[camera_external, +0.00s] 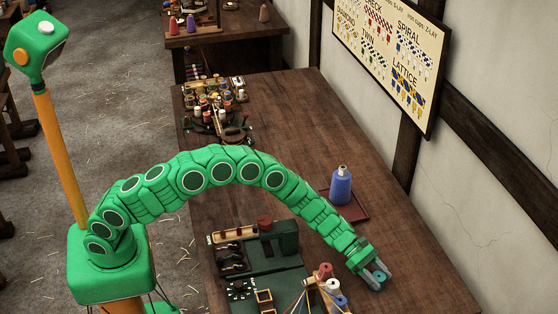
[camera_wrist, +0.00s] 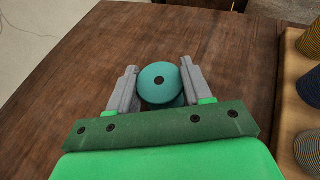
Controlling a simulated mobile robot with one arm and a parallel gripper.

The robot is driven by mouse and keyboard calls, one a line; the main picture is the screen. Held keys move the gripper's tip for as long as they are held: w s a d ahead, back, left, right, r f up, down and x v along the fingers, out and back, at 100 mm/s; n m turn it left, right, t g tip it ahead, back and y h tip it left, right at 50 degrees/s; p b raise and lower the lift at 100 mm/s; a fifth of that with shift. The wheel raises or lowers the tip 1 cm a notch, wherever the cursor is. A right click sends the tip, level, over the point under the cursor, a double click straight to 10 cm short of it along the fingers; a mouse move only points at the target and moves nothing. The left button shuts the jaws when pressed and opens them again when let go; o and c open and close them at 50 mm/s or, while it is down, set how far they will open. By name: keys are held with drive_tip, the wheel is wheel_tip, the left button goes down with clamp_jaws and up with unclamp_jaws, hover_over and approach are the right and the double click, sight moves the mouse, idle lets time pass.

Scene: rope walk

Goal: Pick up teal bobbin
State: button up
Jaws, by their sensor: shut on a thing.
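A wooden rack with bobbins (camera_wrist: 310,95) stands right of my gripper. A green machine (camera_external: 262,262) is left of my gripper. Bare bench (camera_external: 425,265) lies to the right.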

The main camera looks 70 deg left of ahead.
sight(379, 276)
drive_tip(key=shift+c, duration=1.1)
drive_tip(key=shift+r, duration=0.5)
wheel_tip(379, 276, up, 2)
drive_tip(key=shift+r, duration=0.2)
drive_tip(key=s+a+r, duration=0.5)
drive_tip(key=s+r, duration=0.4)
drive_tip(key=s, duration=0.4)
drive_tip(key=shift+r, duration=0.3)
